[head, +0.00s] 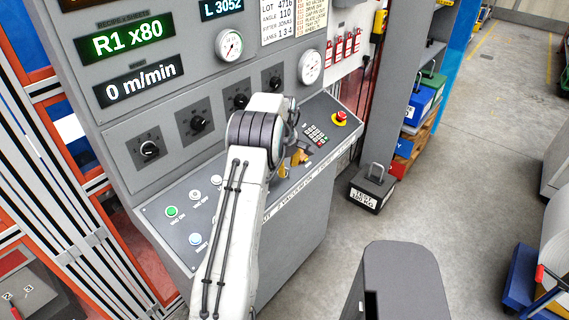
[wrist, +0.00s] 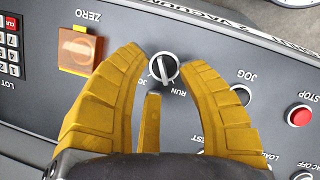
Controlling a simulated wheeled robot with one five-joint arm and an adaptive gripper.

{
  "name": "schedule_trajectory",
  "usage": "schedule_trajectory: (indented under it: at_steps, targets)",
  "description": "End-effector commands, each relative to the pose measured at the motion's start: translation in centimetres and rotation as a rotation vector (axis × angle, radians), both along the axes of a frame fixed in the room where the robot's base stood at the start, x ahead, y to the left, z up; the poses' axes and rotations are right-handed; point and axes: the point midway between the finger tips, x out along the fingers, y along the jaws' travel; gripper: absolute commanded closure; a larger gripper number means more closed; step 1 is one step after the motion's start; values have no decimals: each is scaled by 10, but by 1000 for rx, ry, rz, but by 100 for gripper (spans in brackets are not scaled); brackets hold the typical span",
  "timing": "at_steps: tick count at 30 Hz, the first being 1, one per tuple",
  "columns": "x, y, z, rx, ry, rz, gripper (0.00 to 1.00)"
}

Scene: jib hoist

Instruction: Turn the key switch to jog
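In the wrist view a round switch (wrist: 162,70) with a pale rim and a light bar across its face sits on the dark grey panel. The bar stands nearly up and down in the picture. The word RUN is printed just below it, and JOG stands to the right above a dark round fitting (wrist: 240,95). My gripper (wrist: 161,62) is open, its two yellow fingers on either side of the switch; contact cannot be told. A third yellow piece shows between them. In the head view my gripper (head: 297,158) is over the sloped console, and my arm hides the switch.
An orange-brown square (wrist: 77,48) under ZERO and a keypad (wrist: 9,50) lie left of my gripper; a red STOP button (wrist: 299,116) lies right. In the head view a red emergency button (head: 340,119) is on the console's right end.

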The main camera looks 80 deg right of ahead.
Motion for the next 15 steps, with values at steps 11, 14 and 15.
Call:
schedule_trajectory:
  at_steps: [11,14,15]
  targets:
    - [0,-3,-13,-1,0,0,65]
    - [0,-3,-13,-1,0,0,65]
    - [0,-3,-13,-1,0,0,65]
